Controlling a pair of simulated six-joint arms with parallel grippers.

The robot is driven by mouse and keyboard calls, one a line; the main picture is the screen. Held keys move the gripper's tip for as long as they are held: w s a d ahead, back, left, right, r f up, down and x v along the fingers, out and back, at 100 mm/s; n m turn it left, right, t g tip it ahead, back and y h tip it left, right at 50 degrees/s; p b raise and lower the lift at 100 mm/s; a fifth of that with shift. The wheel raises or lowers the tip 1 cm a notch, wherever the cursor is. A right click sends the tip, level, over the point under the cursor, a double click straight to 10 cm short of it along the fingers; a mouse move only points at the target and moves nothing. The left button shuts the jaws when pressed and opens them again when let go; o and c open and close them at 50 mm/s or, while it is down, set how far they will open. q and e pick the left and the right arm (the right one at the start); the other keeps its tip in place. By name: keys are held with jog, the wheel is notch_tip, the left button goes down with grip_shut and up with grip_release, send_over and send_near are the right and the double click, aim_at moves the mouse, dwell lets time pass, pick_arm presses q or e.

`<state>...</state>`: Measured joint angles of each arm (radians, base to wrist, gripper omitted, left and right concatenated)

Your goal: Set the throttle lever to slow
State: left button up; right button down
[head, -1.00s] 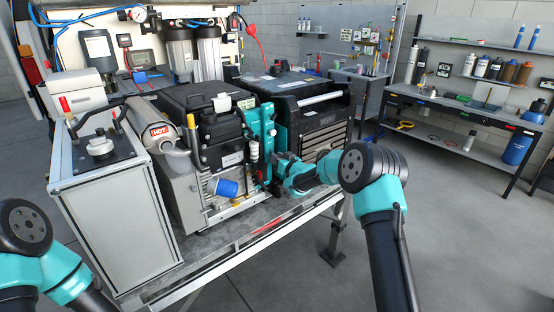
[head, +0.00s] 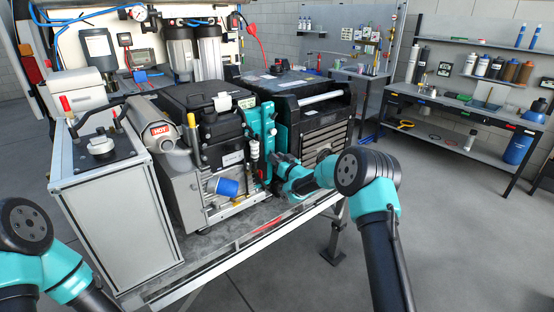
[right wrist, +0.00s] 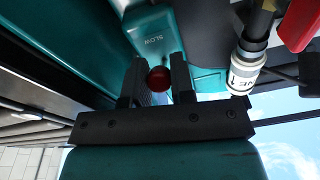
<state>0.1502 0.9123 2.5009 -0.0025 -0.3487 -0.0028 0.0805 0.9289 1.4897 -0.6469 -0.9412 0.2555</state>
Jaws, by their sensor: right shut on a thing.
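The throttle lever's round red knob (right wrist: 160,78) sits between the two fingers of my right gripper (right wrist: 158,84) in the right wrist view, and the fingers are shut on it. The teal panel (right wrist: 148,28) carries a SLOW label right by the fingertips. In the head view my right gripper (head: 277,163) reaches to the teal panel (head: 254,128) on the engine's right side. The lever's shaft is hidden there. Only a link of my left arm shows at the lower left; its gripper is out of view.
A white labelled fitting (right wrist: 245,72) and a red part (right wrist: 300,25) are close to the right of the fingers. The engine (head: 205,125) has a muffler marked HOT (head: 160,131) and a blue filter (head: 226,187). A black slatted unit (head: 320,130) stands close behind my right gripper.

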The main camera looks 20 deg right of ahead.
jog(key=c, duration=1)
grip_release()
jog(key=v, duration=1.7)
jog(key=shift+s, duration=0.25)
jog(key=shift+f, duration=0.1)
